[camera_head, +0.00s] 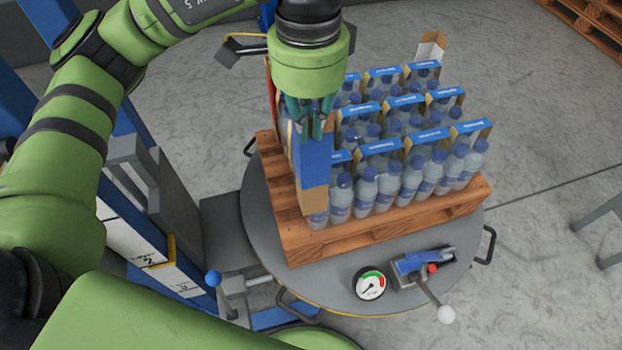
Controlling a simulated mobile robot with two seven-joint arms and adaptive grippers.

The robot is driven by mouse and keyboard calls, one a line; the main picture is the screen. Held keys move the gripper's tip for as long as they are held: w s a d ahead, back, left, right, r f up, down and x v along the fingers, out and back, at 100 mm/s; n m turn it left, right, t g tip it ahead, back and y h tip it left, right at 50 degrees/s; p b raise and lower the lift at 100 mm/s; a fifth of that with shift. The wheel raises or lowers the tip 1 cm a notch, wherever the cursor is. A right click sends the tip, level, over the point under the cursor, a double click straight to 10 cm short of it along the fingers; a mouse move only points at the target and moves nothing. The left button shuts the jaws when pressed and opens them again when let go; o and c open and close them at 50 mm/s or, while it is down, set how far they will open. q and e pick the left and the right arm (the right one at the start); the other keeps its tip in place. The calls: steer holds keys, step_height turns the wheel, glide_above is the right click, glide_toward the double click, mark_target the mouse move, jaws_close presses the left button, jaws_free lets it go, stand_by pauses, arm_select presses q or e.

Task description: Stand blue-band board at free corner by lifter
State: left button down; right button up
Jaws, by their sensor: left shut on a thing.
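My left gripper (310,112) points down and is shut on the top of the blue-band board (314,200), a brown cardboard strip with a wide blue band. The board is about upright at the near-left corner of the bottle stack (400,175), in front of the corner bottles. Its lower end is close to the wooden pallet (380,228); I cannot tell whether it touches. The lifter (140,225), with a blue and grey column and a white scale, stands to the left. My right gripper is not in view.
The pallet sits on a round grey turntable (325,277) with side handles. A dial gauge (370,283) and a blue clamp with a white-knobbed lever (422,268) are on its near edge. Another board (431,45) stands at the stack's far corner. Open floor lies right.

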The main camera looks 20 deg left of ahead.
mark_target(309, 181)
arm_select(q)
step_height(309, 181, down, 10)
steer(key=shift+r, duration=0.25)
step_height(309, 181, down, 5)
steer(key=shift+r+p, duration=0.1)
steer(key=shift+p, duration=0.2)
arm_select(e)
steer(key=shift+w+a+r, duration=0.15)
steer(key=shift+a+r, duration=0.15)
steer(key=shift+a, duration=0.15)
arm_select(q)
steer(key=shift+f, duration=0.2)
steer(key=c, duration=1.4)
jaws_free()
steer(key=shift+o, duration=0.2)
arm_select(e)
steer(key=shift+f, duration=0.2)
